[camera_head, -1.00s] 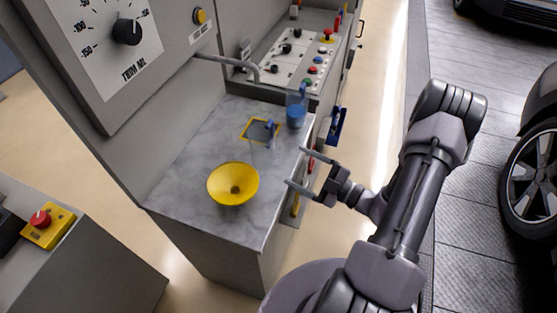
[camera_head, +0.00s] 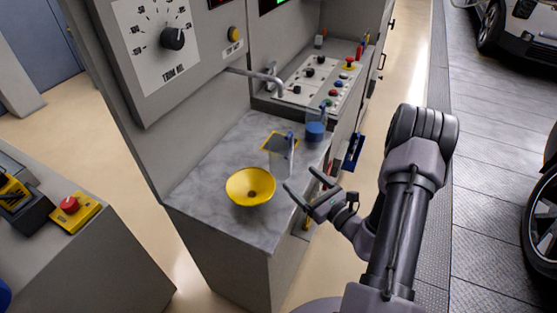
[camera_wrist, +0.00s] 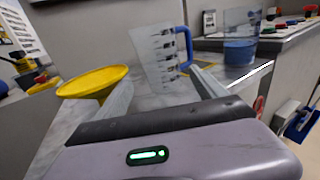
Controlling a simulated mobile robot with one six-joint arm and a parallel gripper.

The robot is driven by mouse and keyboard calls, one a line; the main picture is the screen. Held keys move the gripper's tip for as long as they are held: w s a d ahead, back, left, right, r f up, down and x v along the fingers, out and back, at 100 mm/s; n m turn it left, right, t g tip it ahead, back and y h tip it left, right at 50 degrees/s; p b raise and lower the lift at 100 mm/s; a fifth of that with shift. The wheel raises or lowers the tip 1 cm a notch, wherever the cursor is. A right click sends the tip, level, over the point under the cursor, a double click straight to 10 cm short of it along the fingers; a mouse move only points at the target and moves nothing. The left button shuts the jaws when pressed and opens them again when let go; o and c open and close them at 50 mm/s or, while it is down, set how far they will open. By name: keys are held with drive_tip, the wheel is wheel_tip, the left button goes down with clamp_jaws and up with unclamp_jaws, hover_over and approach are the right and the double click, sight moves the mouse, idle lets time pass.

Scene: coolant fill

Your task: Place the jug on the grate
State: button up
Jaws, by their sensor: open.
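The jug (camera_head: 281,160) is clear, with a blue handle, and stands upright on the marble counter. It also shows in the wrist view (camera_wrist: 157,58), beyond and between my fingers, with its handle on the right. The grate (camera_head: 267,141) is a small yellow-framed square in the counter; the jug stands in front of it in the head view and partly hides it. My gripper (camera_head: 301,179) is open and empty at the counter's right edge, to the lower right of the jug and apart from it. In the wrist view its fingers (camera_wrist: 160,88) are spread.
A yellow funnel (camera_head: 250,187) sits left of my gripper. A container with blue liquid (camera_head: 315,131) stands behind the jug, to the right. A grey spout (camera_head: 262,76) reaches over the back of the counter. A control panel (camera_head: 316,82) lies beyond.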

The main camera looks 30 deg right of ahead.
sight(276, 155)
drive_tip(key=w+b, duration=0.1)
drive_tip(key=w, duration=0.3)
drive_tip(key=w+a+b, duration=0.1)
drive_tip(key=w, duration=0.4)
drive_tip(key=w+a+b, duration=0.1)
drive_tip(key=w, duration=0.3)
drive_tip(key=shift+w+a, duration=0.2)
drive_tip(key=shift+w, duration=0.05)
drive_tip(key=shift+w+r, duration=0.1)
drive_tip(key=shift+r, duration=0.05)
drive_tip(key=shift+c, duration=0.2)
